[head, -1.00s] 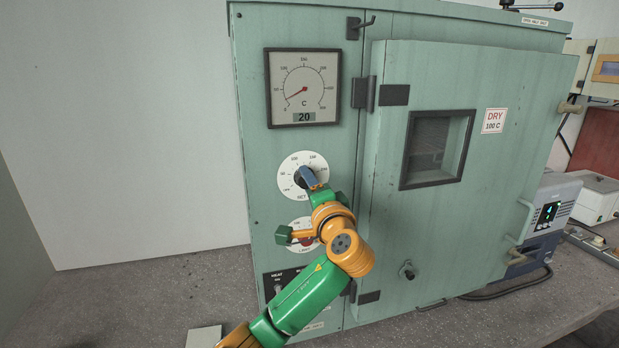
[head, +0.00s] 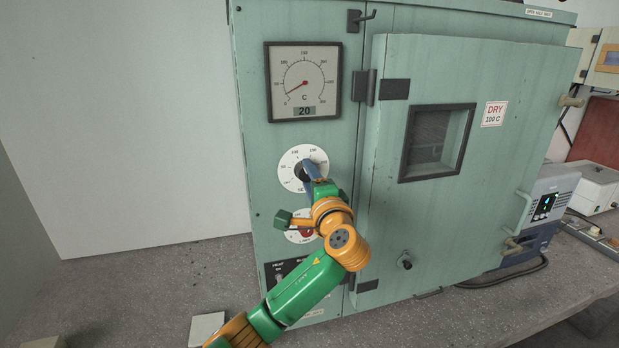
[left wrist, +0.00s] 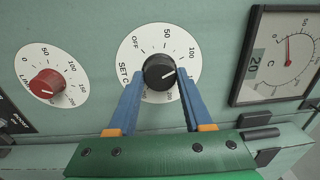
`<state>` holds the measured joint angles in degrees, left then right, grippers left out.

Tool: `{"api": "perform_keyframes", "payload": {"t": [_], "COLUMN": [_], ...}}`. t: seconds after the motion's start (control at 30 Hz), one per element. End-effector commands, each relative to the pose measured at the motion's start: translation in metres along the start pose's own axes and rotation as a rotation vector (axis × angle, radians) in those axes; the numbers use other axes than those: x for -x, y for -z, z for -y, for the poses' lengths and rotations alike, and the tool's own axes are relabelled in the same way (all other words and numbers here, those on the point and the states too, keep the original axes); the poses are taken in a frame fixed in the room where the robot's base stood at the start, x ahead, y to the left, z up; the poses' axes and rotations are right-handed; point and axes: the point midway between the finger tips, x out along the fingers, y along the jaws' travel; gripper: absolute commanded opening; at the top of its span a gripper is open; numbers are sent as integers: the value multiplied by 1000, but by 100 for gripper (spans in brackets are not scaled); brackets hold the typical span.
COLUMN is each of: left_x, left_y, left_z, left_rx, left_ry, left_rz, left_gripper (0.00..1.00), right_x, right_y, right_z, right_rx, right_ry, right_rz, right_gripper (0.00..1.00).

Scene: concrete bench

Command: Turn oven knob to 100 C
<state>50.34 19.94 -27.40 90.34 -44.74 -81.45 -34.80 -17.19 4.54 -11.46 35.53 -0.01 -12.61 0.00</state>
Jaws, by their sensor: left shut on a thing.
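The oven (head: 300,225) is a pale green cabinet with a white SET C dial (head: 289,178) on its left panel. The dial's black knob (left wrist: 157,66) shows in the left wrist view, with OFF, 50 and 100 printed around it. My left gripper (head: 309,171) is shut on this knob, one blue finger on each side. In the left wrist view the knob's light line points right, slightly up, just past the 100 mark; the right finger hides the scale there. The gauge (head: 304,82) above reads 20. My right gripper is not in view.
A red knob on a LIMIT dial (left wrist: 45,84) sits just below the set dial. The oven door (head: 440,200) is closed, with a DRY 100 C label (head: 494,114). Devices stand on the bench at the right.

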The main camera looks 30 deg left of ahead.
Motion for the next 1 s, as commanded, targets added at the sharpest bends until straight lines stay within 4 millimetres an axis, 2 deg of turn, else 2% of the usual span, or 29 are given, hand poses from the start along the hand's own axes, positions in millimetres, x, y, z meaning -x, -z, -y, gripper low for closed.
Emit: {"api": "perform_keyframes", "payload": {"t": [0.03,0.13,0.43,0.6,0.77,1.0], "left_x": [0,0,2,33,62,71], "left_y": [0,0,0,2,1,0], "left_z": [1,1,0,-6,-4,0], "left_rx": [1,1,2,6,5,2], "left_ry": [4,3,2,3,2,1], "left_rz": [0,0,-1,-6,-3,0], "left_gripper": [53,80,80,80,80,80], "right_x": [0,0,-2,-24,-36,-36], "right_y": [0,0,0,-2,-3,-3], "right_z": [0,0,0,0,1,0], "right_rx": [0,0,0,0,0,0], "right_ry": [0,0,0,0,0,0], "right_rz": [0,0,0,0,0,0], "right_gripper": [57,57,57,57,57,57]}}
